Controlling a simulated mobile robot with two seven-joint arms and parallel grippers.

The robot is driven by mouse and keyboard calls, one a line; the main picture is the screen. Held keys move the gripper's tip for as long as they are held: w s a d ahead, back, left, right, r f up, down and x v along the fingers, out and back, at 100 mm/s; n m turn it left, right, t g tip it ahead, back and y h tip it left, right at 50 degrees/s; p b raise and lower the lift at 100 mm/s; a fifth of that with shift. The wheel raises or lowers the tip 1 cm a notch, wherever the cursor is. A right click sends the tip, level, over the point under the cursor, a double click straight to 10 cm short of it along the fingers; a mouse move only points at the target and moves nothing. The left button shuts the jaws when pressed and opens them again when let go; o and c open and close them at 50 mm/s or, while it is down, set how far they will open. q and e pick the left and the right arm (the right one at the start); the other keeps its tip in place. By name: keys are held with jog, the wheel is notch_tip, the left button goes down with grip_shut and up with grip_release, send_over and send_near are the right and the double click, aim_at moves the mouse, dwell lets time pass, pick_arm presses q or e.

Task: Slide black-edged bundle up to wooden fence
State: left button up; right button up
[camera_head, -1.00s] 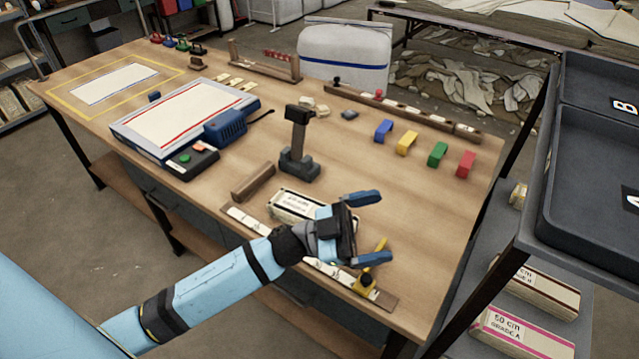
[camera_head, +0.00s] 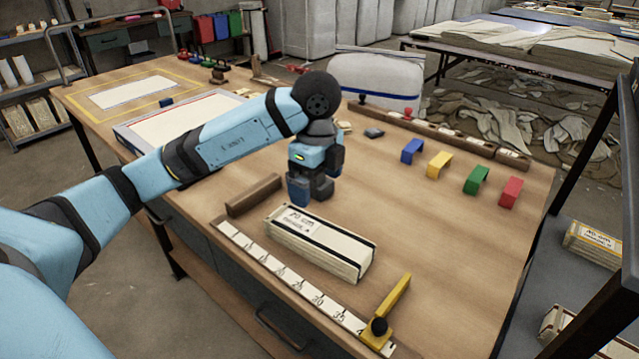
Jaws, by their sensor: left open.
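The black-edged bundle (camera_head: 342,262) is a pale, labelled block of folded cloth with dark edge lines. It lies flat on the table behind the ruler. The wooden fence (camera_head: 254,195) is a short brown bar at the bundle's left, with a gap between them. My left gripper (camera_head: 312,188) points down beyond the bundle's far side, to the right of the fence. It is open and seems apart from the bundle. Its far finger is hard to make out against dark parts there. My right gripper is not in view.
A ruler (camera_head: 265,262) with a yellow stop (camera_head: 393,304) runs along the near edge. Blue, yellow, green and red brackets (camera_head: 438,164) stand at the far right. My left arm covers part of the white-topped device (camera_head: 140,130). The table right of the bundle is clear.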

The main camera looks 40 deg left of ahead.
aim_at(317, 231)
pick_arm(q)
notch_tip(317, 231, down, 14)
jog(key=b, duration=0.3)
jog(key=shift+r, duration=0.1)
dwell(0.3)
jog(key=c, duration=0.9)
jog(key=shift+o, duration=0.2)
